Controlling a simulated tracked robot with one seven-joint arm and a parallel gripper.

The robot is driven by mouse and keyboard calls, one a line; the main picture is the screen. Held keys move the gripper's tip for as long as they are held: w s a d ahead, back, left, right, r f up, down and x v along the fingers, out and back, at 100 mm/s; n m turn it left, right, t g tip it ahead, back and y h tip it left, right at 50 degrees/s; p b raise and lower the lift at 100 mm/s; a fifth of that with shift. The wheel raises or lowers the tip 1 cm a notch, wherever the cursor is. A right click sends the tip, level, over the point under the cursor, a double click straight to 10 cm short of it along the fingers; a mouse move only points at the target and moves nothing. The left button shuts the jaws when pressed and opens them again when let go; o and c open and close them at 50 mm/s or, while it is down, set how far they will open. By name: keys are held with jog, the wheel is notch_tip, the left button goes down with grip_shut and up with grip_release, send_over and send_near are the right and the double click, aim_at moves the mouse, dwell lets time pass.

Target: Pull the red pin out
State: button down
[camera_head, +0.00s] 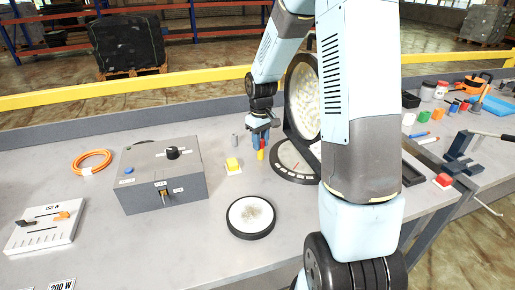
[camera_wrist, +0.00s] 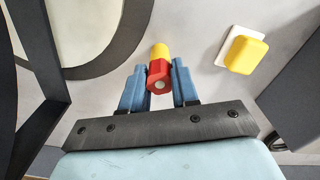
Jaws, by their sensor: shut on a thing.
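The red pin (camera_wrist: 159,74) has a six-sided red head with a pale spot in its end, and a yellow part (camera_wrist: 160,50) beyond it. It sits between the two blue fingers of my gripper (camera_wrist: 158,80), which are shut on it. In the head view, my gripper (camera_head: 260,138) points down just left of the round lamp (camera_head: 301,92), with the red part of the pin (camera_head: 262,143) above the yellow. The fingers partly hide the pin. I cannot tell whether its lower end is in a hole or free above the bench.
The lamp's dark round base (camera_head: 290,180) is close on the right. A yellow button on a white plate (camera_head: 233,165), a grey switch box (camera_head: 160,180) and a round disc (camera_head: 251,217) stand nearby. My arm hides part of the bench.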

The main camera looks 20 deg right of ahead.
jog(key=shift+r, duration=0.45)
dwell(0.5)
jog(key=shift+r, duration=3.5)
